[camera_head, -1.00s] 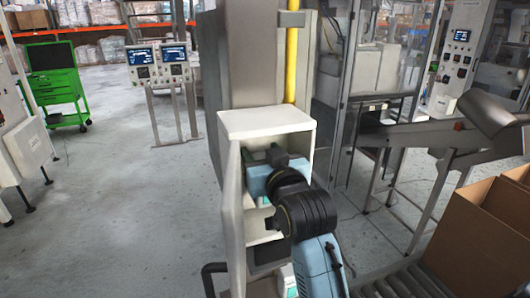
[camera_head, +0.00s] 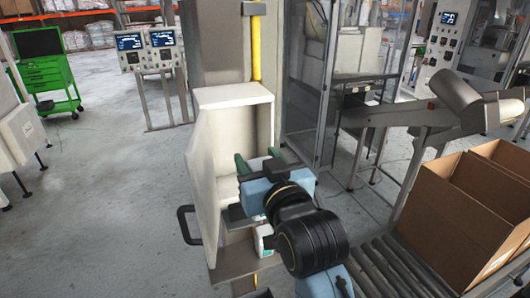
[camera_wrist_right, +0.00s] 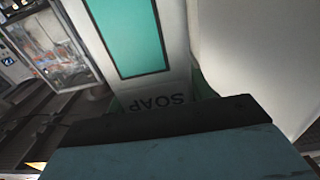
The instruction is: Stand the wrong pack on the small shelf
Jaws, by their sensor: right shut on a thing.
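My right gripper (camera_head: 257,160) is shut on a white pack (camera_wrist_right: 178,50) with a teal label and the word SOAP, which fills the middle of the right wrist view. In the head view the arm hides most of this pack, and only a little white shows between the green fingers. The gripper is at the front right of an open white cabinet (camera_head: 232,96). A grey ledge (camera_head: 233,265), which may be the small shelf, juts out low at the cabinet. A white and green item (camera_head: 264,240) shows near it, partly hidden by my arm. My left gripper is out of view.
A roller conveyor (camera_head: 385,270) and open cardboard boxes (camera_head: 465,215) are at the right. A column rises behind the cabinet.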

